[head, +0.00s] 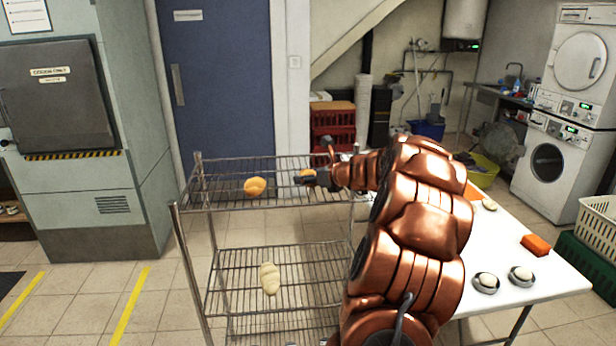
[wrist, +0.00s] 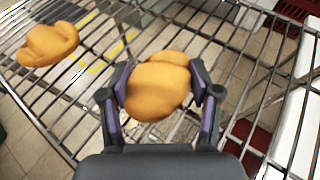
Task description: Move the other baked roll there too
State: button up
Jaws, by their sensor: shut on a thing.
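In the head view a golden baked roll (head: 255,186) lies on the top shelf of a wire rack (head: 220,205). It also shows at the upper left of the wrist view (wrist: 48,44). A second golden baked roll (wrist: 158,86) is between the fingers of my gripper (wrist: 163,92), which is shut on it. In the head view this roll (head: 307,173) is partly hidden by my gripper (head: 310,179), at the top shelf to the right of the first roll. I cannot tell whether it touches the wires. A pale, unbaked-looking roll (head: 269,278) lies on the lower shelf.
A white table (head: 545,275) stands at the right with an orange block (head: 536,245) and small dishes holding pale dough pieces (head: 486,283). My arm covers part of the rack and table. The top shelf has bare wire around the first roll.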

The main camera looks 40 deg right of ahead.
jog(key=o, duration=1.4)
